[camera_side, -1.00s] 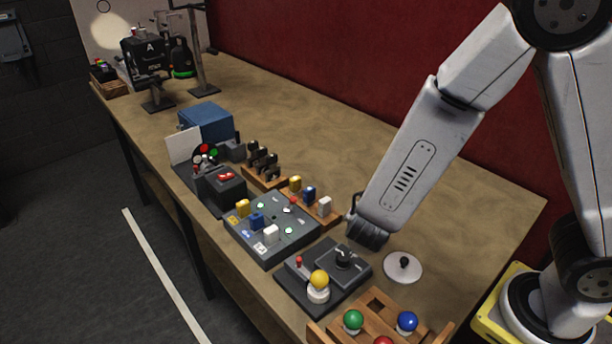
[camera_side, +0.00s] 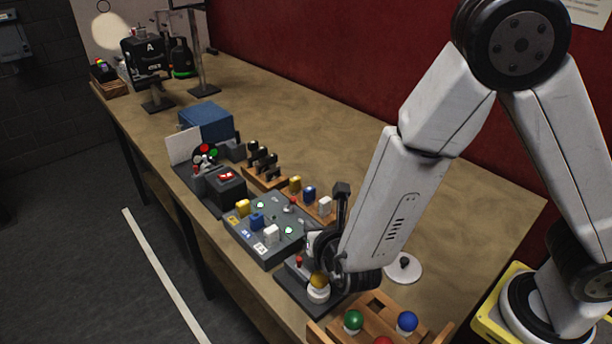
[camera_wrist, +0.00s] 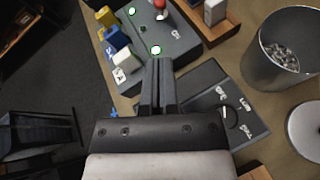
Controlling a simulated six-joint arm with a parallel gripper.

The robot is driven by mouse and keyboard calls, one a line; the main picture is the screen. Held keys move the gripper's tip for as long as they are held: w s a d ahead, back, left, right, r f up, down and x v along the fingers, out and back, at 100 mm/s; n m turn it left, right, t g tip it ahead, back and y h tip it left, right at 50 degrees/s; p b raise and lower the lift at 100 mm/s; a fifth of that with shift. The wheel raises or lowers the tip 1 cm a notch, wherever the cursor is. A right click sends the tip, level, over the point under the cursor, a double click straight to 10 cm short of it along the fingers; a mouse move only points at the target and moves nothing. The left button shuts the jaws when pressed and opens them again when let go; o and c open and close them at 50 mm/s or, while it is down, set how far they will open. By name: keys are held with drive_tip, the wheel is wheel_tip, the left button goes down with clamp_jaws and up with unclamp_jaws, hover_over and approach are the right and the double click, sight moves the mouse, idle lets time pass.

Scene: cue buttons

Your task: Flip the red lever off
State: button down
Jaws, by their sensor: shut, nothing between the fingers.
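Two small red-topped levers show. One stands on the grey panel (camera_side: 262,252) with coloured blocks; its red knob on a pale stem (camera_wrist: 160,4) is at the top edge of the wrist view. The other, a short red lever (camera_side: 299,259), stands on the dark board (camera_side: 291,291) beside a yellow ball knob (camera_side: 318,281). My gripper (camera_wrist: 159,62) is shut and empty, its fingers pointing toward the grey panel's near edge. In the side view my wrist hangs over the dark board and its fingertips cannot be made out.
A black dial (camera_wrist: 230,117) sits on the dark board. A metal bin (camera_wrist: 262,62) and a white disc (camera_side: 412,270) lie to the right. A wooden rack (camera_side: 374,328) with coloured balls is at the front. Clear tabletop lies behind.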

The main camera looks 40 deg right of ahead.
sight(291, 202)
drive_tip(key=shift+w, duration=0.1)
drive_tip(key=shift+x, duration=4.9)
drive_tip(key=shift+w+d+r+g, duration=0.1)
drive_tip(key=shift+w+r+g, duration=0.3)
drive_tip(key=shift+g, duration=0.6)
drive_tip(key=shift+w+r+n+g, duration=0.2)
drive_tip(key=shift+r+n+g, duration=0.1)
drive_tip(key=shift+g, duration=0.2)
drive_tip(key=shift+w+r+n+g+y, duration=0.2)
drive_tip(key=shift+w+g, duration=0.4)
drive_tip(key=shift+g, duration=0.45)
drive_tip(key=shift+w+r+n+g+y, duration=0.1)
drive_tip(key=shift+w+r+n+g, duration=0.15)
drive_tip(key=shift+w+g, duration=0.6)
drive_tip(key=shift+s, duration=0.25)
drive_tip(key=shift+r, duration=0.2)
drive_tip(key=shift+r, duration=0.7)
